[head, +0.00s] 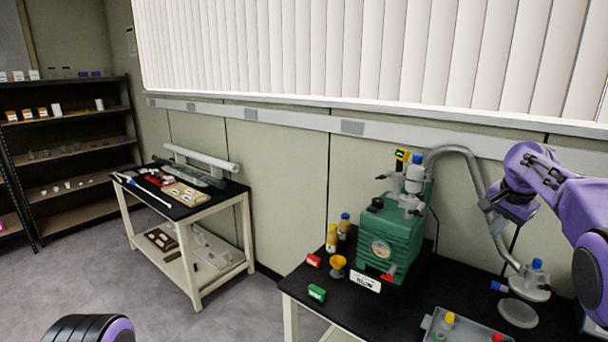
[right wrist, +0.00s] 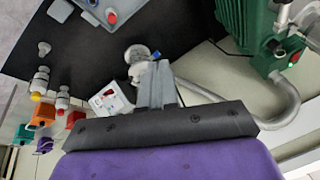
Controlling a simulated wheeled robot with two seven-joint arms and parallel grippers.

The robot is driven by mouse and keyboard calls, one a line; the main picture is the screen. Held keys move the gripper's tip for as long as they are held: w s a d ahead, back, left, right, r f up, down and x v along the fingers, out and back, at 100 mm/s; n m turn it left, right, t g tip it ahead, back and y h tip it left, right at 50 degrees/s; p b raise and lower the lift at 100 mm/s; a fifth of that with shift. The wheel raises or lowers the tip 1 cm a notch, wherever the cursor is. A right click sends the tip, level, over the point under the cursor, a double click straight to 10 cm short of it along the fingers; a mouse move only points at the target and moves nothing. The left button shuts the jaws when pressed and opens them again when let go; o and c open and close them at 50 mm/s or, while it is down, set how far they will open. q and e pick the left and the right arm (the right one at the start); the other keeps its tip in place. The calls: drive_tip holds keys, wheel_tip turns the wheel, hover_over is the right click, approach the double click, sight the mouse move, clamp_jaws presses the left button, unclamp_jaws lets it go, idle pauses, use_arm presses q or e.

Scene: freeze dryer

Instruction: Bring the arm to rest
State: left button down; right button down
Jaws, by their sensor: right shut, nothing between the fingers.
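My right arm, purple with dark joints, comes in from the right in the head view. Its gripper (head: 487,204) points left and down, above the back right of the black table (head: 453,287). In the right wrist view the two grey fingers (right wrist: 157,84) are together with nothing between them. A purple and black part of my own body shows at the bottom left of the head view. My left gripper is not in view.
A green pump (head: 391,240) stands on the table left of the gripper. A grey tray (head: 432,324) lies at the front. The floor (head: 235,318) left of the table is clear.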

drive_tip(key=s+a+f+n+t+h+b, duration=0.1)
drive_tip(key=s+a+f+t+b, duration=0.1)
drive_tip(key=f, duration=1.3)
drive_tip(key=s+a+f+n+t+h+b, duration=0.1)
drive_tip(key=s+a+f+t+h+b, duration=0.1)
drive_tip(key=f, duration=1.4)
drive_tip(key=s+a+f+n+g+b, duration=0.1)
drive_tip(key=s+a+f+b, duration=0.2)
drive_tip(key=s+f, duration=0.6)
drive_tip(key=s+a+f+n+g+y+b, duration=0.1)
drive_tip(key=s+a+f+b, duration=0.3)
drive_tip(key=s, duration=1.3)
drive_tip(key=s+a+f+n+g+b, duration=0.2)
drive_tip(key=s+a+f, duration=0.6)
drive_tip(key=s+f, duration=0.6)
drive_tip(key=shift+a+g+b, duration=0.3)
drive_tip(key=shift+g+b, duration=0.1)
drive_tip(key=shift+b, duration=0.3)
